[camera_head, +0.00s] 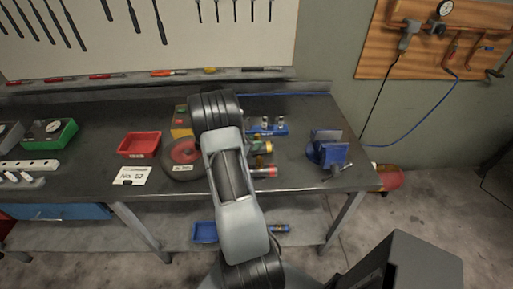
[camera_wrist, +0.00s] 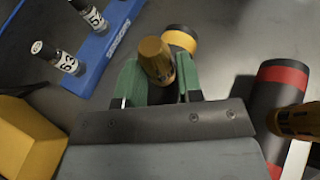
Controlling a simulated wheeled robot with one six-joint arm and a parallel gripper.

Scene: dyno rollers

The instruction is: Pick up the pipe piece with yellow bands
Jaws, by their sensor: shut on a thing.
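The pipe piece with yellow bands (camera_wrist: 184,39) is in the upper middle of the wrist view, with a brass fitting (camera_wrist: 154,58) on it. My gripper (camera_wrist: 160,84) has green fingers on either side of this piece and is shut on it. Its lower part is hidden by the gripper body. In the head view, the yellow-banded end (camera_head: 267,147) shows just right of my arm, over the workbench. I cannot tell whether the piece touches the bench.
A red-banded pipe (camera_wrist: 281,75) with a brass fitting lies close on the right. A blue rack (camera_wrist: 112,31) with labelled posts is at upper left, a yellow block (camera_wrist: 28,138) at lower left. A blue vise (camera_head: 328,150) stands at the bench's right end; a red tray (camera_head: 139,145) is left.

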